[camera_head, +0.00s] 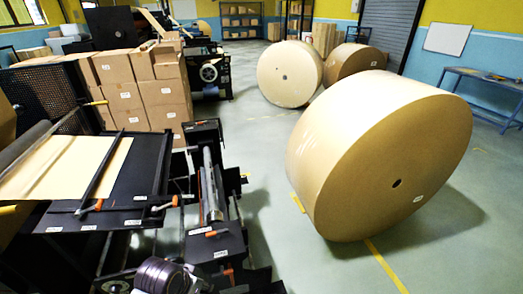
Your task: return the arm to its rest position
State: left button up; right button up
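Neither of my grippers can be made out in the head view, and no arm of mine is clearly visible. A dark, ringed round part (166,275) shows at the bottom edge, left of centre. I cannot tell whether it belongs to the machine or to me. A large kraft paper roll (350,150) stands on its curved side on the floor at right, its flat end with a small core hole facing me.
A black machine (215,245) with a sheet of kraft paper (65,168) fills the left. Stacked cartons (125,92) stand behind it. Two more rolls, one pale (288,73) and one brown (352,62), stand farther back. A blue bench (487,82) is at right. Green floor (258,185) between is clear.

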pick_arm(q)
jog(key=shift+s+a+n+y, duration=0.6)
jog(key=shift+s+a+n, duration=0.3)
jog(key=shift+s+a, duration=0.8)
notch_tip(320, 180, down, 34)
jog(key=s+g+b, duration=0.1)
jog(key=s+b, duration=0.1)
jog(key=s+a+f+b, duration=0.1)
jog(key=s+a+f, duration=0.1)
jog(key=s+f, duration=0.9)
jog(key=s+a+f+g+b, duration=0.1)
jog(key=s+a+f, duration=0.1)
jog(key=s+f, duration=0.9)
jog(key=shift+s+a+f, duration=0.15)
jog(key=shift+s+a, duration=0.15)
jog(key=shift+s, duration=0.05)
